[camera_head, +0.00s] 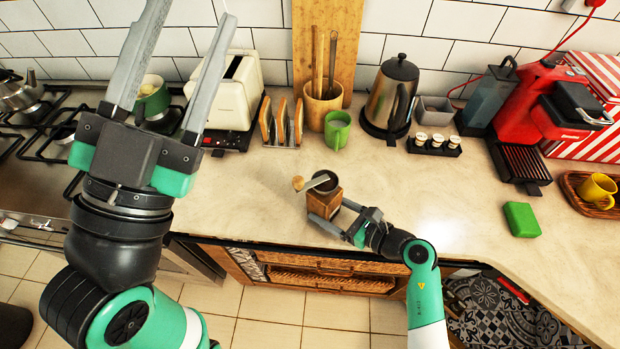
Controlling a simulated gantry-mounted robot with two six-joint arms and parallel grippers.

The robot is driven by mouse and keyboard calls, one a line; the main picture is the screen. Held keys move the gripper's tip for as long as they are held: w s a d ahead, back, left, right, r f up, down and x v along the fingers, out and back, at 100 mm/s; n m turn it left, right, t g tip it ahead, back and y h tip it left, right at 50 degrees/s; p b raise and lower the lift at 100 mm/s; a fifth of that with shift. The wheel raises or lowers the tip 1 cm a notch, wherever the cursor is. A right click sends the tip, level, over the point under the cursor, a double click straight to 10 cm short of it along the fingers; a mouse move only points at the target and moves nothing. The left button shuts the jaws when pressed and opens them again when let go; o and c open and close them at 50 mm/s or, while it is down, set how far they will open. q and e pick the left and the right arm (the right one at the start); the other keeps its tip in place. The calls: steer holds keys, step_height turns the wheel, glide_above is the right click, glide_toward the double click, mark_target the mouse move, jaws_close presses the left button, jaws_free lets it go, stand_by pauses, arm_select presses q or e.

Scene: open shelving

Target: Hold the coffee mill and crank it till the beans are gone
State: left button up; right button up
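The coffee mill (323,204) stands upright on the counter near its front edge. It has a wooden body, a dark round bowl on top and a crank whose wooden knob (298,183) points left. Whether beans are in the bowl is too small to tell. My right gripper (330,211) is low at the mill, with one finger along its front side and the other at its right side. I cannot tell whether the fingers press on the body. My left gripper (190,20) is raised close to the camera at the left, its fingers wide apart and empty.
Behind the mill stand a green mug (337,130), a toast rack (282,124), a utensil pot (323,108) and a kettle (390,95). A toaster (228,92) is behind my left gripper. A green block (521,220) lies at right. The counter (420,185) between is clear.

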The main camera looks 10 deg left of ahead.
arm_select(q)
steer(key=w+a+f+n+y, duration=0.1)
steer(key=n+y, duration=0.1)
steer(key=a+f+n+y, duration=0.1)
steer(key=f+n+y, duration=0.1)
steer(key=n, duration=0.1)
steer(key=w+a+f+n+y, duration=0.1)
steer(key=n+y, duration=0.1)
steer(key=shift+w+a+f+n, duration=0.15)
steer(key=shift+w+a+n, duration=0.15)
steer(key=shift+n, duration=0.1)
step_height(320, 180, down, 12)
steer(key=w+d+f+n+g+y, duration=0.1)
steer(key=d+n+g+y, duration=0.15)
steer(key=n, duration=0.25)
steer(key=s+d+f+m+g+h, duration=0.1)
steer(key=s+d+f+m+g, duration=0.2)
steer(key=f, duration=0.4)
steer(key=s+d+f+h, duration=0.1)
steer(key=s+d+f, duration=0.1)
steer(key=d+f, duration=0.4)
steer(key=w, duration=0.8)
steer(key=w+a, duration=0.1)
steer(key=w, duration=0.3)
steer(key=shift+f, duration=0.15)
steer(key=shift+s, duration=0.1)
jaws_close()
